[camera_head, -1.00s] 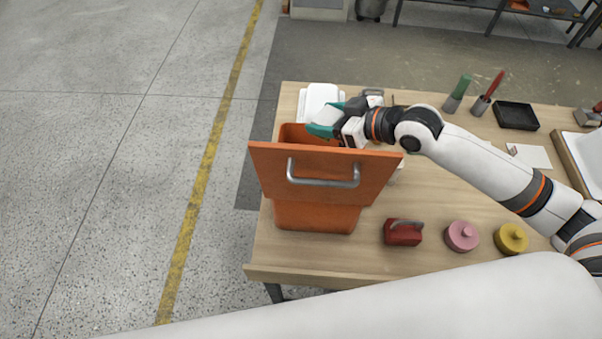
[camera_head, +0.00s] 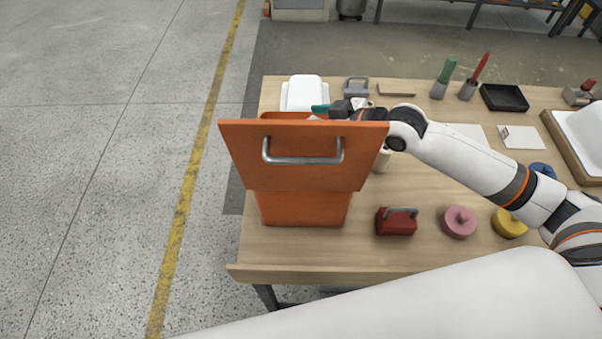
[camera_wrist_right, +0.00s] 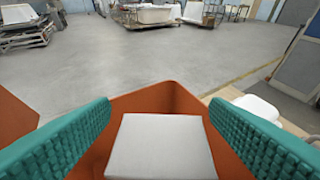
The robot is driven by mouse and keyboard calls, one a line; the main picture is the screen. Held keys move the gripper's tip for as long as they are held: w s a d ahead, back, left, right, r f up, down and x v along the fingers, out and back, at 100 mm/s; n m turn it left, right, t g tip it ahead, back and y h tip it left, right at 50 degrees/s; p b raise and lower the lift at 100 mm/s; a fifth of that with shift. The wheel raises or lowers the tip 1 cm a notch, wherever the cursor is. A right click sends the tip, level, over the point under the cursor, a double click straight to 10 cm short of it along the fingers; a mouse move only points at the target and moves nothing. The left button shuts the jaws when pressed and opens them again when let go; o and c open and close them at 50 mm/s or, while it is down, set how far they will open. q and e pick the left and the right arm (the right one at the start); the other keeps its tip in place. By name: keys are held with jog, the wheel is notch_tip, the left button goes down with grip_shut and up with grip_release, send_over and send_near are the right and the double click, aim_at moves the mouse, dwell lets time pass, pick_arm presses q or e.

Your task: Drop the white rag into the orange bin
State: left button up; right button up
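The orange bin (camera_head: 303,208) stands at the left end of the table, its handled lid (camera_head: 300,172) raised towards me. My right gripper (camera_wrist_right: 160,103) reaches in over the bin's mouth behind the lid. In the head view only a bit of its teal finger (camera_head: 320,109) shows above the lid. In the right wrist view its two teal fingers are wide apart. The white rag (camera_wrist_right: 162,150) shows as a flat pale square between them, within the bin's orange walls (camera_wrist_right: 160,98), touching neither finger. I cannot tell how deep it lies. My left gripper is out of view.
A white container (camera_head: 304,92) stands behind the bin. A red handled block (camera_head: 396,222), a pink knobbed disc (camera_head: 458,222) and a yellow one (camera_head: 508,223) stand right of it. A black tray (camera_head: 504,97) and two brushes are farther back. Floor left of the table is clear.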

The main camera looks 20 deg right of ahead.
jog(key=o, duration=0.3)
jog(key=shift+d, duration=0.1)
jog(key=shift+s+d+r, duration=0.15)
jog(key=shift+s+d, duration=0.1)
jog(key=b+v, duration=0.2)
jog(key=v, duration=0.9)
jog(key=shift+b, duration=0.35)
